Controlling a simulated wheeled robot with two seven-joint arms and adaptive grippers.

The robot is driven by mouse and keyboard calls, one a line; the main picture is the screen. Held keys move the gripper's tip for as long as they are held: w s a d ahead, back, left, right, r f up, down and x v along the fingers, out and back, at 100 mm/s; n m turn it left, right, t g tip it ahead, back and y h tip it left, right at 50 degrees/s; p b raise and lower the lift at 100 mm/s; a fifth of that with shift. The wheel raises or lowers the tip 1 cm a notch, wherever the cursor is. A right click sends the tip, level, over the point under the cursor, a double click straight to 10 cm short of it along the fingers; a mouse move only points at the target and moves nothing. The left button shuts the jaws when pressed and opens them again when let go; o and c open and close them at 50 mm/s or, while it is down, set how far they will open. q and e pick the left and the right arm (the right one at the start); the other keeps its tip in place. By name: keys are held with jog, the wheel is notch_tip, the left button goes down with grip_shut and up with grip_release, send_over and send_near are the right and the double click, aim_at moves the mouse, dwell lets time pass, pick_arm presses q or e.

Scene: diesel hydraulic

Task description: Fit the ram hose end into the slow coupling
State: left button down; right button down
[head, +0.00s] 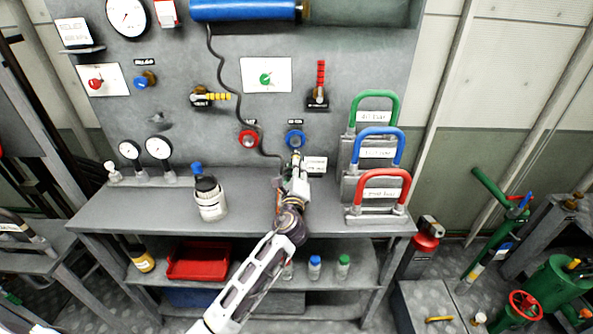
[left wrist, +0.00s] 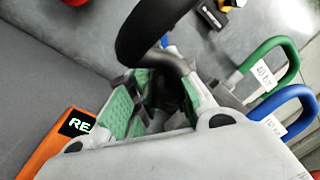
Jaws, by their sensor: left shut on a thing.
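The black ram hose (head: 229,82) hangs from the blue cylinder (head: 245,10) and curls down to my left gripper (head: 298,172). My left gripper is shut on the hose end, just below the blue-ringed coupling (head: 295,138). In the left wrist view the thick black hose (left wrist: 150,28) runs into a grey bent part between the green-padded fingers (left wrist: 150,103). A red-ringed coupling (head: 248,139) is to the left. The coupling labels are too small to read, and the hose tip is hidden. My right gripper is not in view.
Green, blue and red-handled weights (head: 382,190) stand at the right of the bench (head: 255,195). A white jar (head: 211,205) with a dark top stands left of my arm. Valves, gauges and a red lever (head: 320,78) are on the panel.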

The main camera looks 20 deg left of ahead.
pick_arm(q)
jog(key=shift+w, duration=0.1)
